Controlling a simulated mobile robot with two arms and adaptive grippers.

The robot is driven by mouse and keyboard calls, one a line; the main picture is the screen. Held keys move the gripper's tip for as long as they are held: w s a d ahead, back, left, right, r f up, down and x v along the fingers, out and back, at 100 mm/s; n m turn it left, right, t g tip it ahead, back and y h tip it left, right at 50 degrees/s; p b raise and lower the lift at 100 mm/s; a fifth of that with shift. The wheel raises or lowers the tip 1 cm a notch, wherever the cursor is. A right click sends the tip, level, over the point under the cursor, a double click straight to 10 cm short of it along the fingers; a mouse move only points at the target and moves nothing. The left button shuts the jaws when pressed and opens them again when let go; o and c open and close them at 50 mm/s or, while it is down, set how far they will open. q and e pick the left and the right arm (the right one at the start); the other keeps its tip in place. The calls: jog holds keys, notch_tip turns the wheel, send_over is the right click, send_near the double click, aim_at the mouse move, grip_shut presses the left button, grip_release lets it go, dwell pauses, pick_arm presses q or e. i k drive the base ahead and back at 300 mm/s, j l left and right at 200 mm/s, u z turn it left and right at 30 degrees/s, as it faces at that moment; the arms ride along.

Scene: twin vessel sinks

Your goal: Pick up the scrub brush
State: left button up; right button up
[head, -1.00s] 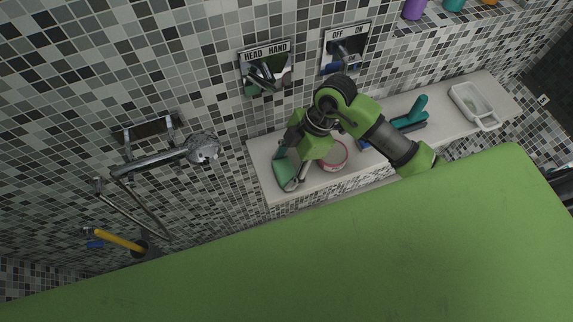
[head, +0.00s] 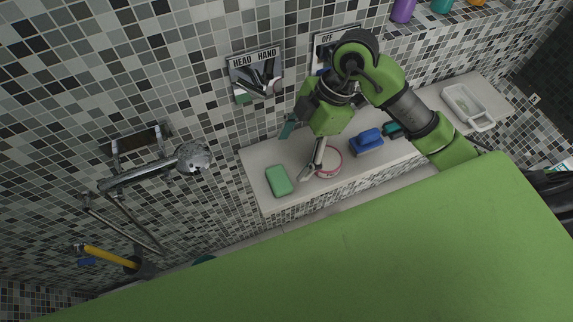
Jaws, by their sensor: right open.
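A blue brush-like block with a raised grip (head: 366,141) lies on the white shelf, right of my right gripper; it looks like the scrub brush. A teal handled item (head: 391,130) sits just right of it, mostly hidden behind my right arm, so I cannot rule it out as the brush. My right gripper (head: 296,157) is open and empty above the shelf's left part. Its fingers are spread, one over the pink-rimmed round dish (head: 329,163) and one towards the wall. Contact with the dish cannot be told. My left gripper is not in view.
A green sponge (head: 279,181) lies at the left of the white shelf (head: 254,166). A white tray (head: 468,106) stands at its right end. Shower controls (head: 256,75) and a chrome shower head (head: 193,157) stick out from the tiled wall. Bottles (head: 403,10) stand on a ledge above.

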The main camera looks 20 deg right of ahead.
aim_at(370, 141)
jog(key=z, duration=1.35)
